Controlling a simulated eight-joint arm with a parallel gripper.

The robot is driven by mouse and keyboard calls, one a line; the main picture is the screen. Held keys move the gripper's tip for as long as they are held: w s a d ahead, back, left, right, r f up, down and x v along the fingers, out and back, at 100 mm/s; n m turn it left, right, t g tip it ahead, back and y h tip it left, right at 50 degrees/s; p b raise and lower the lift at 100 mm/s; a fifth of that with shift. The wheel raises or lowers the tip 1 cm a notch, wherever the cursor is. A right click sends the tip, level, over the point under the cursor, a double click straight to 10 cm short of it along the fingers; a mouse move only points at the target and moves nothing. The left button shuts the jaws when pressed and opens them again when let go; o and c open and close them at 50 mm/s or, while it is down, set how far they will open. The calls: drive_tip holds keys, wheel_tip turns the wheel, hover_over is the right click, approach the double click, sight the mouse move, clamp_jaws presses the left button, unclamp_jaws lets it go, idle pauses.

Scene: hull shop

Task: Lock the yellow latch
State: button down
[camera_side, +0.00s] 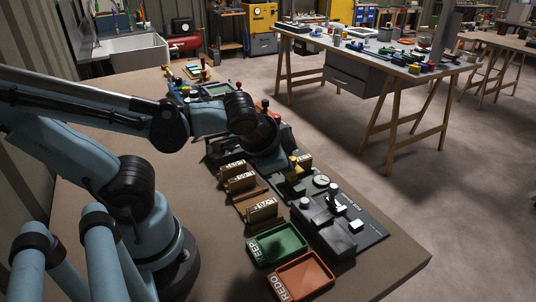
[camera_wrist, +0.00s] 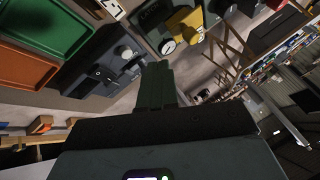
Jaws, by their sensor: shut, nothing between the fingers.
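The yellow latch (camera_wrist: 184,22) shows at the top of the wrist view, a yellow block on a grey fixture with a white round dial (camera_wrist: 168,46) beside it. In the side view a small yellow part (camera_side: 294,163) shows just beyond my wrist, partly hidden. My gripper (camera_wrist: 158,68) is shut and empty; its closed fingers point up the wrist view, below the dial and apart from the latch in that picture. I cannot tell the exact gap, or whether the latch is locked.
A green tray (camera_side: 277,244) and a red-orange tray (camera_side: 301,276) lie near the bench front. A dark fixture with knobs (camera_side: 333,226) stands right of them. Several wooden blocks with white labels (camera_side: 238,180) line the left side. Bare bench (camera_side: 205,225) lies left of these.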

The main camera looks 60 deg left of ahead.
drive_tip(key=shift+v, duration=2)
drive_tip(key=w+n+h, duration=0.1)
drive_tip(key=n, duration=0.1)
drive_tip(key=w+f+n+h, duration=0.1)
drive_tip(key=w+n+h, duration=0.1)
drive_tip(key=shift+d+t, duration=0.15)
drive_tip(key=shift+t, duration=0.15)
